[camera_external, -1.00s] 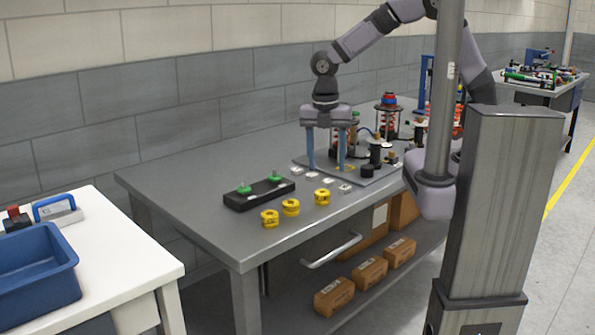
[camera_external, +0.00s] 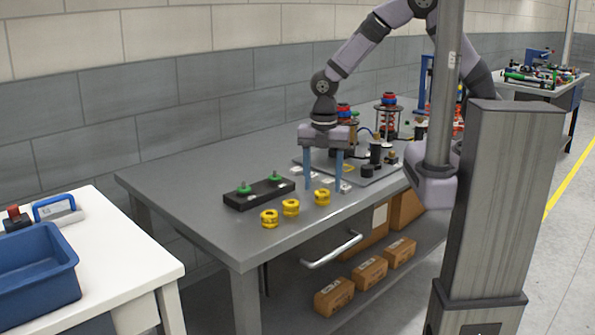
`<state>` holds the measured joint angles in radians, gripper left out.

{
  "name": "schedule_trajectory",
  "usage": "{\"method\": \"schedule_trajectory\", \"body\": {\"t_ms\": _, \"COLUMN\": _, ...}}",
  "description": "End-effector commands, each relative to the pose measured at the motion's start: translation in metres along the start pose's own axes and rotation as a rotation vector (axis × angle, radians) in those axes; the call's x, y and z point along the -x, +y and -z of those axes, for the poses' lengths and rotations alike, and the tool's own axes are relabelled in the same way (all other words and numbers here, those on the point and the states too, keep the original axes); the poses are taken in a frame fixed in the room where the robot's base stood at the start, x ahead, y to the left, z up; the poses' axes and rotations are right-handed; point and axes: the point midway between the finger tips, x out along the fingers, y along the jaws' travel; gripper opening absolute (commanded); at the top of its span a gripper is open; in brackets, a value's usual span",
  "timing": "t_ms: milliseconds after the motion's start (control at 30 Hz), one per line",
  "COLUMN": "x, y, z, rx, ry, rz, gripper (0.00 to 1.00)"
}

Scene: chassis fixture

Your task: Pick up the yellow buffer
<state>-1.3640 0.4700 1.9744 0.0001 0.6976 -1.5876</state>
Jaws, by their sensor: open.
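Three yellow buffers stand in a row near the front edge of the grey table: a left one (camera_external: 269,218), a middle one (camera_external: 290,207) and a right one (camera_external: 322,197). My gripper (camera_external: 322,187) points down with its two blue fingers apart, one on each side of the right buffer in the picture. The fingertips are at about the height of that buffer or a little above it; whether they touch it I cannot tell. Nothing is held between the fingers.
A black block with green parts (camera_external: 258,193) lies left of my gripper. Small white pieces (camera_external: 345,187) and a plate with black cylinders (camera_external: 375,155) are behind and to the right. The grey table (camera_external: 200,175) is clear at its left.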

Motion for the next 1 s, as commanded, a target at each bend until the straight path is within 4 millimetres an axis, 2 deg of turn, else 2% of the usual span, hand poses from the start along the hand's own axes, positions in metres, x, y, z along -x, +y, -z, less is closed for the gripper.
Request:
{"method": "schedule_trajectory", "body": {"t_ms": 200, "x": -0.020, "y": -0.001, "z": 0.000, "rx": 0.000, "ry": 0.000, "rz": 0.002, "gripper": 0.53}}
{"method": "schedule_trajectory", "body": {"t_ms": 500, "x": -0.025, "y": 0.000, "z": 0.000, "rx": 0.000, "ry": 0.000, "rz": -0.001, "gripper": 0.53}}
{"method": "schedule_trajectory", "body": {"t_ms": 533, "x": -0.025, "y": 0.000, "z": 0.000, "rx": 0.000, "ry": 0.000, "rz": -0.001, "gripper": 0.51}}
{"method": "schedule_trajectory", "body": {"t_ms": 700, "x": -0.024, "y": 0.000, "z": 0.000, "rx": 0.000, "ry": 0.000, "rz": 0.000, "gripper": 0.10}}
{"method": "schedule_trajectory", "body": {"t_ms": 1000, "x": -0.024, "y": 0.000, "z": 0.000, "rx": 0.000, "ry": 0.000, "rz": -0.001, "gripper": 0.09}}
